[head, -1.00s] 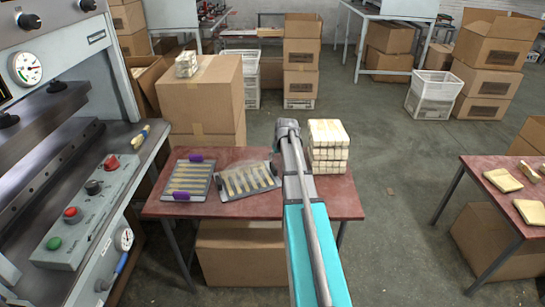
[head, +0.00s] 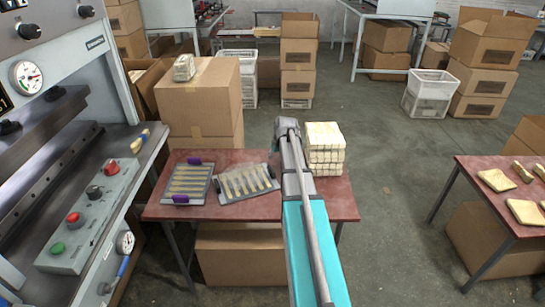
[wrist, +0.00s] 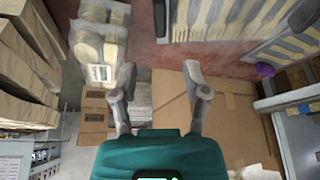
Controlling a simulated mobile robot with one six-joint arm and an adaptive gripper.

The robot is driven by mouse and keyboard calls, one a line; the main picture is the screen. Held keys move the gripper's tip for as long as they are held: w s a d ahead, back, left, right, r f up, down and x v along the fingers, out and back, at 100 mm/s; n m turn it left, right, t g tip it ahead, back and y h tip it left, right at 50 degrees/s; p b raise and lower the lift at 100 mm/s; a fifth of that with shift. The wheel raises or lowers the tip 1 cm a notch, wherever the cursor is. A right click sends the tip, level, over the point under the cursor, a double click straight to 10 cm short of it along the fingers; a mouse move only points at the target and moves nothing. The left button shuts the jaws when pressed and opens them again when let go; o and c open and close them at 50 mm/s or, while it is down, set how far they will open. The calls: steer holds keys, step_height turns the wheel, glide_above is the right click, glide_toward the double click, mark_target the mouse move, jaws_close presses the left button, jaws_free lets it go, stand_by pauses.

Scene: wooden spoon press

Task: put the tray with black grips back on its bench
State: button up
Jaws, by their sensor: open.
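The tray with black grips (head: 245,184) lies slightly skewed on the red bench (head: 290,208), with pale spoon blanks in rows. A second tray (head: 187,184), with purple grips, lies just left of it. In the wrist view, the black-gripped tray (wrist: 215,22) is at the top, with a black grip at its left end. The purple-gripped tray (wrist: 295,45) is partly cut off at the right. My gripper (wrist: 160,75) is open and empty, apart from both trays, near the bench edge. In the head view my arm hides it.
A stack of pale blocks (head: 324,148) stands on the bench right of my arm, also at the upper left in the wrist view (wrist: 95,30). The press (head: 60,130) is close on the left. Cartons (head: 205,100) stand behind the bench. Another bench (head: 500,215) is at the right, with open floor between.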

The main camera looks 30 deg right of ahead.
stand_by(0.3)
steer(key=s+a+g, duration=0.1)
steer(key=s+a, duration=0.5)
steer(key=a, duration=0.6)
steer(key=s+a+f+n+g, duration=0.1)
steer(key=s+a+g, duration=0.1)
steer(key=s+a, duration=0.5)
steer(key=s+a+n+g, duration=0.1)
steer(key=s+a, duration=0.5)
steer(key=a, duration=1.1)
steer(key=shift+s+a+f+g+y, duration=0.2)
steer(key=shift+s+g+y, duration=0.05)
steer(key=shift+g+y, duration=0.05)
steer(key=shift+r+p, duration=1.7)
